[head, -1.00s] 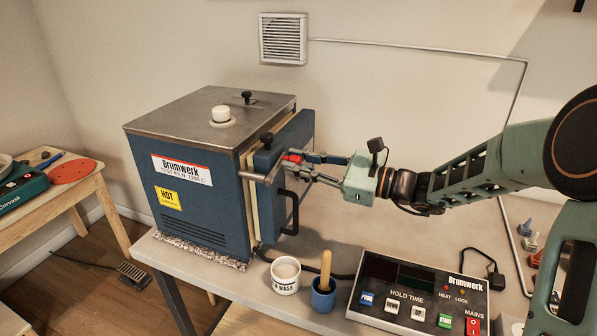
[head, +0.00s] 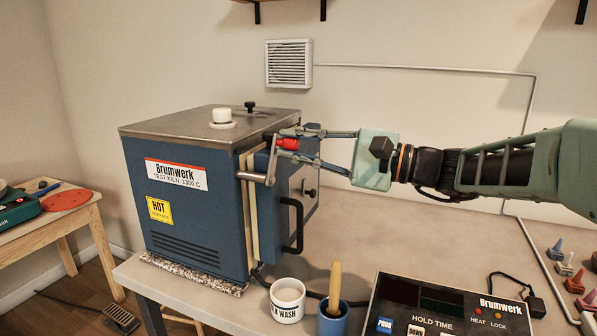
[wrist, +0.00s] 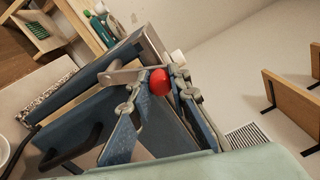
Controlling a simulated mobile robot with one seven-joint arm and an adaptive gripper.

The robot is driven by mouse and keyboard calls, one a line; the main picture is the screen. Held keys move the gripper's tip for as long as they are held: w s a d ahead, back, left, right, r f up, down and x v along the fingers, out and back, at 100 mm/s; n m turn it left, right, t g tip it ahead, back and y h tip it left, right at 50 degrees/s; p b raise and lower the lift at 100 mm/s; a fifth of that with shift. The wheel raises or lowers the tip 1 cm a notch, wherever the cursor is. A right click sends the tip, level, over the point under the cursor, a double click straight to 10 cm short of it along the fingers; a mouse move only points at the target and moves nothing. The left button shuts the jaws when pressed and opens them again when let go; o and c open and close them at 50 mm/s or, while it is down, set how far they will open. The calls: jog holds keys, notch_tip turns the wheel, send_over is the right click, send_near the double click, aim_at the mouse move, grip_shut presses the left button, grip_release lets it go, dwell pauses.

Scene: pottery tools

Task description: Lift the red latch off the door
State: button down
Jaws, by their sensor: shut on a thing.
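The red latch grip (head: 287,143) is at the end of a metal lever (head: 271,168) on the kiln's blue door (head: 265,205). The lever slants up from the door's near edge. My gripper (head: 283,142) is shut on the red grip, one finger above it and one below in the head view. In the wrist view the red grip (wrist: 160,82) shows between the two fingers, with the metal lever (wrist: 118,76) running off to the left. The door looks closed against the pale seal of the kiln (head: 185,190). The fingers partly hide the lever's upper end.
A black door handle (head: 294,225) sticks out below the latch. A white cup (head: 287,300), a blue pot with a wooden handle (head: 333,316) and a control box (head: 440,310) stand on the bench in front.

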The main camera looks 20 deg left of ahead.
jog(key=s+n+b, duration=0.1)
jog(key=n+b, duration=0.1)
jog(key=b, duration=0.1)
jog(key=s+n+b, duration=0.1)
jog(key=n+b, duration=0.1)
jog(key=b, duration=0.2)
jog(key=shift+s+a+r+n, duration=0.1)
jog(key=shift+s+n, duration=0.3)
jog(key=shift+s+r+n+g+b, duration=0.15)
jog(key=shift+s+n+g+b, duration=0.25)
jog(key=shift+n+b, duration=0.45)
jog(key=shift+r, duration=0.1)
jog(key=c, duration=1.8)
grip_release()
send_near(287, 147)
jog(key=s+d, duration=0.2)
jog(key=d, duration=0.1)
jog(key=shift+s+r, duration=0.3)
jog(key=shift+s, duration=0.1)
